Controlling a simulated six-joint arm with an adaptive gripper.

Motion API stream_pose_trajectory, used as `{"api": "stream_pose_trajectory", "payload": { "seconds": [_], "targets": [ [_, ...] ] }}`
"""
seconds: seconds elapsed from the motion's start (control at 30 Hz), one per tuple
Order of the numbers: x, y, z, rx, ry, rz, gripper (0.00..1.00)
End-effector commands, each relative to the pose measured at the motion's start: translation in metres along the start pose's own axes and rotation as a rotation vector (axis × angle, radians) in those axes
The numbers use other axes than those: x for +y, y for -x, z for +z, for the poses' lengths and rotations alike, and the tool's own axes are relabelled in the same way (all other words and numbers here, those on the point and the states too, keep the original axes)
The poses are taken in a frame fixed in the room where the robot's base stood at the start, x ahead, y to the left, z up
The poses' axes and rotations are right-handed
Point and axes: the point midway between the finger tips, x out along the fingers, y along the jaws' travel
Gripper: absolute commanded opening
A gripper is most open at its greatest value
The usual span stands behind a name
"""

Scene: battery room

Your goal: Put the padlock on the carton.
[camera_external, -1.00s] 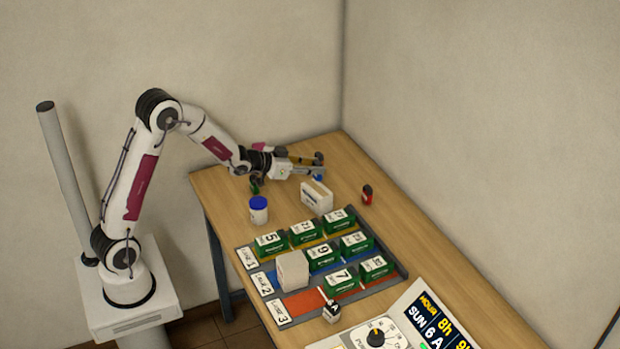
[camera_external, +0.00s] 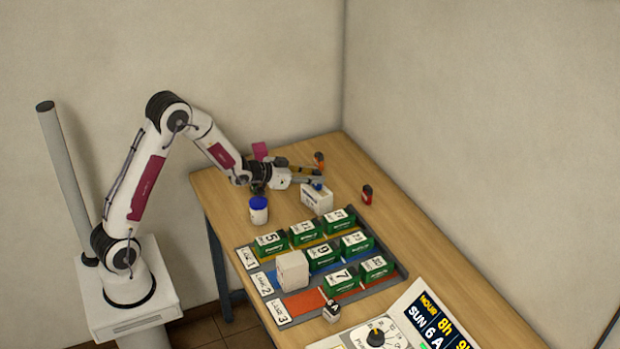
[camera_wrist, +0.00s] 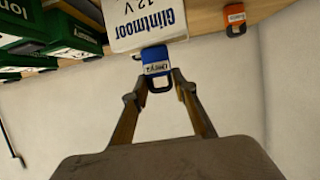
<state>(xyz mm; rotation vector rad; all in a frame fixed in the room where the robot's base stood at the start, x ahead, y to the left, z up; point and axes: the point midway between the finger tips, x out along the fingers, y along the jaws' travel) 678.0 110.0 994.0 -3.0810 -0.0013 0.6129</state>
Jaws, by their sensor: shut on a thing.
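My gripper (camera_external: 321,181) is shut on a blue padlock (camera_wrist: 155,62), with the fingertips at its dark shackle in the wrist view. The padlock's labelled body points away from the fingers. The white carton (camera_external: 316,201), lettered "Clintmoor 12 V", stands on the table; it also shows in the wrist view (camera_wrist: 125,20). In the external view the padlock (camera_external: 318,187) is at the carton's top back edge. In the wrist view it overlaps the carton's edge. I cannot tell whether they touch.
An orange padlock (camera_external: 319,158) is behind my gripper, and a red one (camera_external: 367,195) stands right of the carton. A blue-lidded jar (camera_external: 259,212) is at the left. Several green batteries (camera_external: 340,279) and a plain cream box (camera_external: 292,271) occupy the lane tray in front.

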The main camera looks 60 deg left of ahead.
Motion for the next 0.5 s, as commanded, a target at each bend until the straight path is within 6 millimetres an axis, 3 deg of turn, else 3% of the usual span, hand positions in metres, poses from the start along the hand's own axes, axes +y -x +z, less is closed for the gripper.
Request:
{"api": "stream_pose_trajectory", "payload": {
  "seconds": [0.3, 0.33, 0.37, 0.5],
  "targets": [
    [0.0001, -0.0012, 0.0024, 0.001, 0.0, 0.0, 0.04],
    [0.0001, -0.0011, 0.0026, 0.0, 0.0, 0.0, 0.32],
    [0.0001, -0.0011, 0.0025, 0.0, 0.0, 0.0, 0.4],
    [0.0001, -0.0011, 0.0025, 0.0, 0.0, 0.0, 0.44]
  ]
}}
